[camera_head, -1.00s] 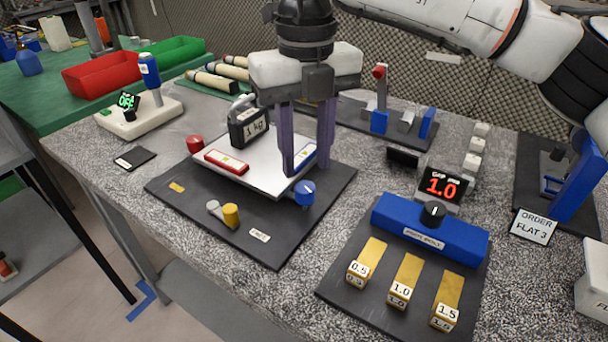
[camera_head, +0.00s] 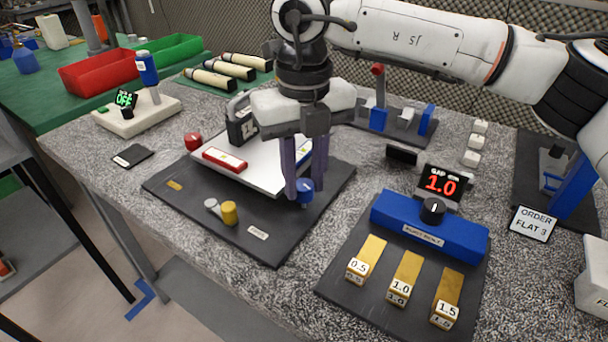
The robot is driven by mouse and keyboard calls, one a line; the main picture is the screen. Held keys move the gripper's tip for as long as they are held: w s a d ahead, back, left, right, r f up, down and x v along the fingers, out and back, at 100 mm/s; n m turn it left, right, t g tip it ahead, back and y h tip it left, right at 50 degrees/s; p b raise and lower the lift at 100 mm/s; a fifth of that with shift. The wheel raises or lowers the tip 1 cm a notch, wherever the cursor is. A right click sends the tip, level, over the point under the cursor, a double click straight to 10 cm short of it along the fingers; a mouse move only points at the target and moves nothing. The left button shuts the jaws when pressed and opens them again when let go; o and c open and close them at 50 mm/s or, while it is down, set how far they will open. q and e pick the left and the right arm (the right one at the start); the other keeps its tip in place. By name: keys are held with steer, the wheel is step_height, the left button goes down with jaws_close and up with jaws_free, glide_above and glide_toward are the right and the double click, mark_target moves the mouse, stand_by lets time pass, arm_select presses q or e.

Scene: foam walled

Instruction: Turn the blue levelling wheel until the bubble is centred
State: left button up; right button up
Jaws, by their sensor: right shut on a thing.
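The blue levelling wheel (camera_head: 305,188) is at the right corner of the tilting white plate (camera_head: 262,178). My right gripper (camera_head: 303,194) points down with its purple fingers on either side of the wheel and is shut on it. The blue-framed vial (camera_head: 305,150) on the plate is mostly hidden behind the fingers, and I cannot read its bubble. The red-framed vial (camera_head: 225,160) lies on the plate's left side; its bubble is too small to place. A red wheel (camera_head: 193,141) stands at the plate's left corner. My left gripper is not in view.
A dark weight (camera_head: 241,128) stands on the plate, close behind my gripper. A yellow knob (camera_head: 229,212) sits on the black base (camera_head: 275,245) in front. A blue block fixture (camera_head: 430,228) with gold gauge pieces stands to the right.

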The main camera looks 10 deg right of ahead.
steer(key=n, duration=0.5)
steer(key=shift+n, duration=0.3)
steer(key=n, duration=0.4)
steer(key=shift+n, duration=0.7)
steer(key=o, duration=0.8)
steer(key=shift+c, duration=0.2)
steer(key=shift+r, duration=0.1)
